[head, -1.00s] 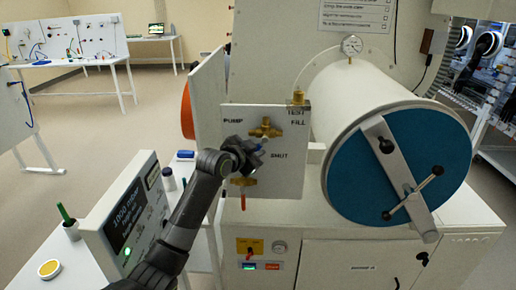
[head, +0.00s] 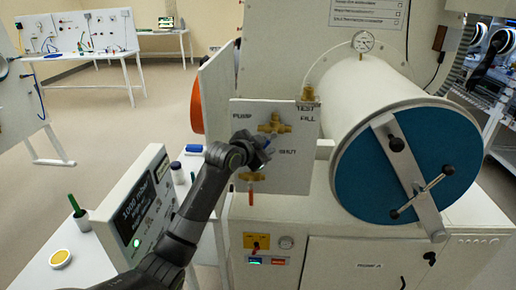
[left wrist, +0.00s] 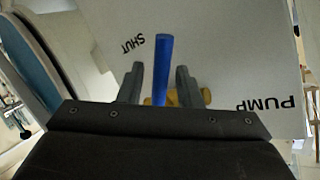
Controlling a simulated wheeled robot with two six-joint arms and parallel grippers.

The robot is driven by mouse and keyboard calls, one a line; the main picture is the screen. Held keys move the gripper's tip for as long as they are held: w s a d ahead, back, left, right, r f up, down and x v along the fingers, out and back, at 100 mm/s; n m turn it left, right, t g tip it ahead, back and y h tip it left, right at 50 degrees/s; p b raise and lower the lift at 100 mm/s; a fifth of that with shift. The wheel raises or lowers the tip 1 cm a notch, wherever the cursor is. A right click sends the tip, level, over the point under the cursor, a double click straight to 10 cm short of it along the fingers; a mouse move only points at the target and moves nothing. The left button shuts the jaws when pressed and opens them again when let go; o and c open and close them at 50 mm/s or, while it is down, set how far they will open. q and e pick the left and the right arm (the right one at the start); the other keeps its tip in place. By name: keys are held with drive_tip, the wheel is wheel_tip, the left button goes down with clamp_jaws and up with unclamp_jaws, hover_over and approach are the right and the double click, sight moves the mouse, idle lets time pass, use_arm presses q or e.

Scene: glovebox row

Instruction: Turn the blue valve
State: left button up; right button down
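The blue valve handle (left wrist: 162,60) stands between the two fingers of my left gripper (left wrist: 160,72) in the left wrist view. Gaps show on both sides of the handle, so the gripper is open around it. In the head view my left gripper (head: 262,150) is at the front of the white valve panel (head: 303,165), beside the word SHUT. It hides most of the blue handle there. The brass valve body (head: 274,126) shows just above, between PUMP and FILL. My right gripper is not in view.
A second brass valve with a red handle (head: 251,196) sits just below my left gripper. A blue round door (head: 385,165) with a clamp bar is to the right. A display box (head: 140,210) stands close to my left arm. A gauge (head: 363,41) is above.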

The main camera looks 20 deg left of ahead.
use_arm(q)
drive_tip(key=b+v, duration=0.4)
drive_tip(key=v, duration=1.3)
drive_tip(key=shift+s, duration=0.25)
drive_tip(key=shift+c, duration=0.2)
